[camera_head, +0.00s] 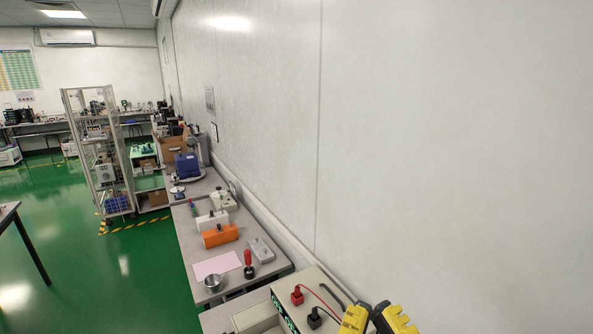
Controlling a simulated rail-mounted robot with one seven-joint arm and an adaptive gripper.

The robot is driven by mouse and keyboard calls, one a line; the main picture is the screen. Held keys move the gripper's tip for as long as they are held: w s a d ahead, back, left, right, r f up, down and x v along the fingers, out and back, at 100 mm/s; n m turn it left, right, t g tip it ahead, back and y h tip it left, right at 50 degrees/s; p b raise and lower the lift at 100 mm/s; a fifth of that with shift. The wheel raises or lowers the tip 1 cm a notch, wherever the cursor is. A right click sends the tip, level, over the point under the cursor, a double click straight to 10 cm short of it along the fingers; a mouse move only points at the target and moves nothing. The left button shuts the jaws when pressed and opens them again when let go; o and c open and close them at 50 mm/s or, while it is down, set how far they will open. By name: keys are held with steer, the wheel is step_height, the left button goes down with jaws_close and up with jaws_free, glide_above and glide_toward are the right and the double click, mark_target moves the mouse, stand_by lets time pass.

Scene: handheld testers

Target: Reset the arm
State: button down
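My arm and gripper do not show in the camera_head view, so I cannot see whether the gripper is open or holds anything. Two yellow-and-black objects, which look like handheld testers, are at the bottom edge: a left one (355,319) and a right one (398,320). Both are cut off by the frame. They are just right of a bench instrument (313,287) with a green lit display, a red plug (297,295) and a black plug (315,318) with leads.
A grey workbench (205,255) runs along the white wall (430,150) and holds an orange device (220,235), a pink sheet (216,266), a metal cup (214,283) and a red-handled tool (248,262). A wire rack (97,150) stands farther back. Green floor (110,280) is open at left.

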step_height(320, 180, up, 32)
steer(key=p, duration=2.9)
steer(key=shift+w+f, duration=0.1)
